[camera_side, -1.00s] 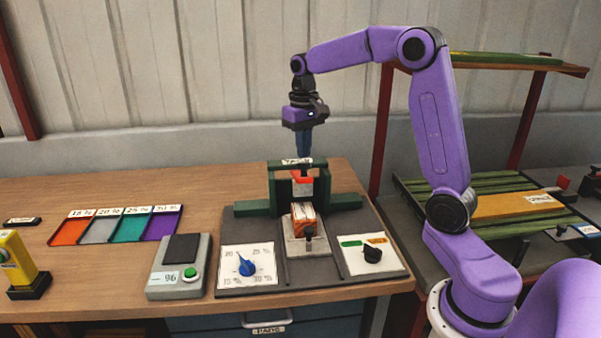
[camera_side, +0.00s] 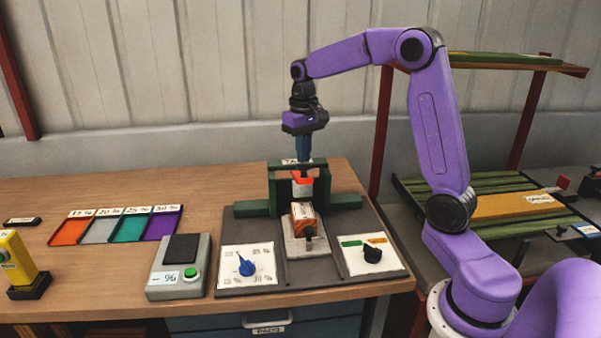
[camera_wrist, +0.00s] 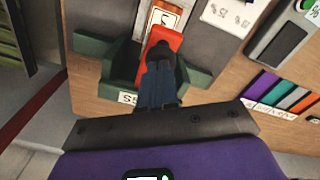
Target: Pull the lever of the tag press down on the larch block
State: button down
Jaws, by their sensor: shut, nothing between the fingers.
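The tag press (camera_side: 258,208) is a dark green frame on the grey panel in the middle of the bench. Its red-orange lever or head (camera_side: 302,187) sits between the uprights, and the red part (camera_wrist: 166,40) also shows in the wrist view. The larch block (camera_side: 301,214), orange-brown with a white label, lies below it on a pale plate. My gripper (camera_side: 304,164) is shut and empty, pointing down at the press top. In the wrist view its fingertips (camera_wrist: 160,50) overlap the red part; whether they touch it I cannot tell.
On the panel are a blue dial (camera_side: 246,267) at left and a black knob (camera_side: 372,255) at right. A meter with a green button (camera_side: 191,272) stands left of it. Coloured trays (camera_side: 115,226) lie further left. A rack with green boards (camera_side: 480,190) is at right.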

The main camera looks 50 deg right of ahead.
aim_at(304, 168)
jog(key=shift+f, duration=2.5)
jog(key=shift+r, duration=4.55)
jog(key=s+a+f+n, duration=0.3)
jog(key=s+a+n, duration=0.4)
jog(key=s+a, duration=0.65)
jog(key=s+a+f+n, duration=0.1)
jog(key=s+f+n, duration=0.2)
jog(key=s, duration=0.5)
jog(key=s+a+f+n, duration=0.2)
jog(key=s+n, duration=0.3)
jog(key=s, duration=0.4)
jog(key=shift+a+f+n, duration=0.2)
jog(key=shift+f+n, duration=0.1)
jog(key=shift+f, duration=0.2)
